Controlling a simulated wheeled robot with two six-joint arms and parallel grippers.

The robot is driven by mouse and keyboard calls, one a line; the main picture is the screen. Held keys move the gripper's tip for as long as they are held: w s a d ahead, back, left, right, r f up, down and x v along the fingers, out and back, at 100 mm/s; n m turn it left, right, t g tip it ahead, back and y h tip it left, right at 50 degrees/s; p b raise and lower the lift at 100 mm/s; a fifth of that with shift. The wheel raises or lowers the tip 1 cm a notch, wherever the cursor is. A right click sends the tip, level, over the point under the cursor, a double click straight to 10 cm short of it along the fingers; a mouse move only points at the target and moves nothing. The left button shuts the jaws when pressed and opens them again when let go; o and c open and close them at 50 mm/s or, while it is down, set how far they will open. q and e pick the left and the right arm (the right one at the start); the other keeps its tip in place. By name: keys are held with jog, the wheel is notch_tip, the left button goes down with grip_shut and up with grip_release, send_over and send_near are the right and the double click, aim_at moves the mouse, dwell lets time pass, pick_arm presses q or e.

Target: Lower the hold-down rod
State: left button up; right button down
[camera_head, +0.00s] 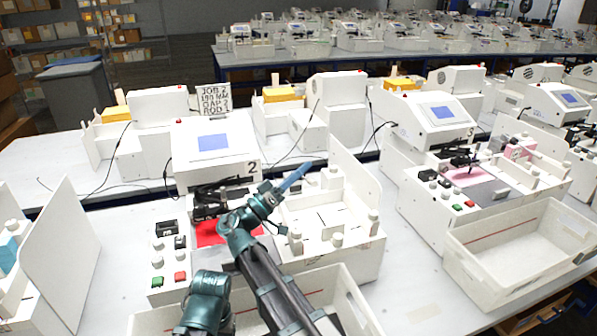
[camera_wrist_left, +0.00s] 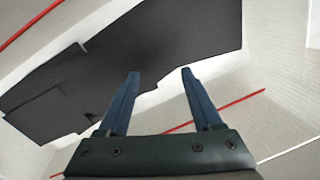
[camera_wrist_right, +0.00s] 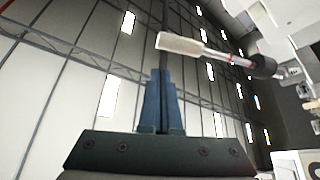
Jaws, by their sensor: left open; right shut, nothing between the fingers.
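The pen plotter (camera_head: 340,253) marked 2 stands in front of me, with a red sheet (camera_head: 212,234) on its bed and a black carriage (camera_head: 208,203) behind it. My right gripper (camera_head: 303,170) is shut and empty, held above the plotter's middle. In the right wrist view the shut fingers (camera_wrist_right: 161,80) point up, apart from a rod (camera_wrist_right: 195,47) with a pale end, red ring and black collar. I cannot tell whether this is the hold-down rod; my arm hides part of the plotter. My left gripper (camera_wrist_left: 160,76) is open and empty, facing a flat dark piece (camera_wrist_left: 150,55).
A white tray (camera_head: 350,305) stands at the plotter's front, partly behind my arm. Green (camera_head: 157,282) and red (camera_head: 180,276) buttons are at its left front. An upright white panel (camera_head: 357,190) stands at its right. Another plotter (camera_head: 430,215) stands to the right.

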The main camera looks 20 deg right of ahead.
pick_arm(q)
jog(key=shift+f+b, duration=0.8)
jog(key=shift+f, duration=0.35)
pick_arm(e)
jog(key=shift+s+f+m, duration=0.15)
jog(key=shift+s+f, duration=0.2)
jog(key=shift+f, duration=0.2)
jog(key=shift+s+f+m, duration=0.15)
jog(key=shift+s+f, duration=0.15)
jog(key=shift+f, duration=0.2)
pick_arm(q)
jog(key=shift+f, duration=0.1)
pick_arm(e)
jog(key=shift+f, duration=0.1)
